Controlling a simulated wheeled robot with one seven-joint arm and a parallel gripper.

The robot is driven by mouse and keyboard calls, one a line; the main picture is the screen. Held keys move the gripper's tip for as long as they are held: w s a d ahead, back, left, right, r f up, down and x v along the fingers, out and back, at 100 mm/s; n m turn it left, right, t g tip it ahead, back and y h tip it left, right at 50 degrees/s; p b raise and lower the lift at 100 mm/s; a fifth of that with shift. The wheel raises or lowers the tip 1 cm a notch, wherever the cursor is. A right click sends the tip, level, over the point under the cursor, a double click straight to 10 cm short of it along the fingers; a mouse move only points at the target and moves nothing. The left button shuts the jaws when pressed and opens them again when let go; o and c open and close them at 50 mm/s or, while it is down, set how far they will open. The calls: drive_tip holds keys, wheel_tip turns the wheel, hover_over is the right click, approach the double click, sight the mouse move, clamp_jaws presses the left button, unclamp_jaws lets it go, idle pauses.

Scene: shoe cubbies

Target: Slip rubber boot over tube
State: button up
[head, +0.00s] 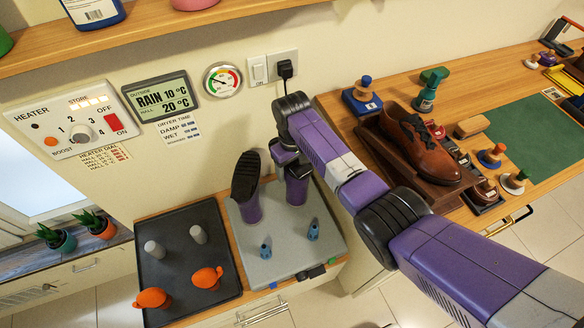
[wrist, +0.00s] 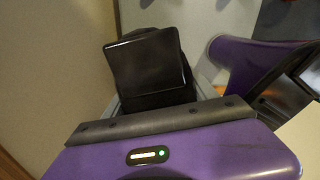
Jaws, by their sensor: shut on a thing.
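One purple rubber boot (head: 251,208) stands sole up at the back of the grey tray, its black sole facing out. A second purple boot (head: 297,190) is upside down beside it, under my gripper (head: 289,165), which is shut on it. My wrist hides its upper part. I cannot tell whether a tube is inside either boot. In the wrist view a black block (wrist: 150,65) fills the middle, and a purple boot shaft (wrist: 245,60) shows at the right. Two short blue tubes (head: 265,249) (head: 313,232) stand bare at the tray's front.
The grey tray (head: 283,272) lies beside a dark tray (head: 164,239) with two grey tubes (head: 198,234) and two orange boots (head: 207,278). A wall with a heater panel (head: 78,123) is close behind.

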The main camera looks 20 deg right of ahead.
drive_tip(key=shift+f+b, duration=0.35)
drive_tip(key=shift+f, duration=0.15)
drive_tip(key=o, duration=1.8)
drive_tip(key=shift+r, duration=0.1)
wheel_tip(320, 180, up, 8)
drive_tip(key=shift+f+p, duration=0.15)
drive_tip(key=shift+p, duration=0.15)
